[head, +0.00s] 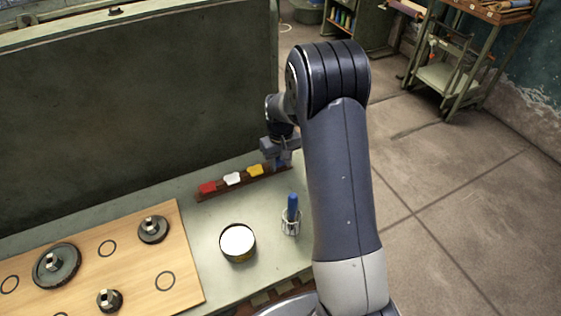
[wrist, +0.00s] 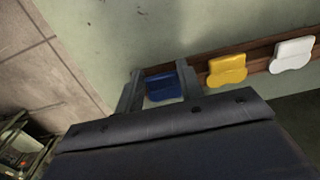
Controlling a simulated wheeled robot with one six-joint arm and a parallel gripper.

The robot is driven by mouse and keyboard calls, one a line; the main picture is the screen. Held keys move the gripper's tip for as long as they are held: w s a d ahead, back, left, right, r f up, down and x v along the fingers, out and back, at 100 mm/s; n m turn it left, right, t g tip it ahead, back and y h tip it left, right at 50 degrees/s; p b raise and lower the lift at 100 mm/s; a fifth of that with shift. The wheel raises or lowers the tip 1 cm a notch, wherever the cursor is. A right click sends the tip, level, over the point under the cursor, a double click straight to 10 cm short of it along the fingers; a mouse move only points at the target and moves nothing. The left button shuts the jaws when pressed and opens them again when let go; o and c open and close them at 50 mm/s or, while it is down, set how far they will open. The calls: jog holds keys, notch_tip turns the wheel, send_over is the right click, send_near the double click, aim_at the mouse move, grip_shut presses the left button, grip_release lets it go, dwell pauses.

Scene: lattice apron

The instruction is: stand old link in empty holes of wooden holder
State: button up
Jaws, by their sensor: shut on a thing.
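The wooden holder (head: 222,188) is a dark brown strip on the green-grey bench; it also shows in the wrist view (wrist: 258,65). A red piece (head: 208,187), a white piece (head: 233,179) and a yellow piece (head: 255,170) stand along it in a row. My gripper (head: 280,160) is over the far right end of the holder. In the wrist view its fingers (wrist: 160,90) are shut on a blue link (wrist: 161,87), beside the yellow piece (wrist: 227,69). I cannot tell whether the blue link is seated in the holder. Its lower part and the holes are hidden.
A white-topped round tin (head: 238,241) and a wire cup (head: 291,224) with a blue-handled item (head: 292,204) stand in front of the holder. A wooden board (head: 130,265) with round metal parts lies at left. A dark upright panel (head: 130,120) rises behind.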

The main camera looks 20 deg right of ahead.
jog(key=o, duration=1.1)
jog(key=shift+o, duration=0.3)
jog(key=o, duration=0.5)
notch_tip(320, 180, up, 8)
jog(key=p, duration=0.5)
jog(key=shift+r, duration=0.25)
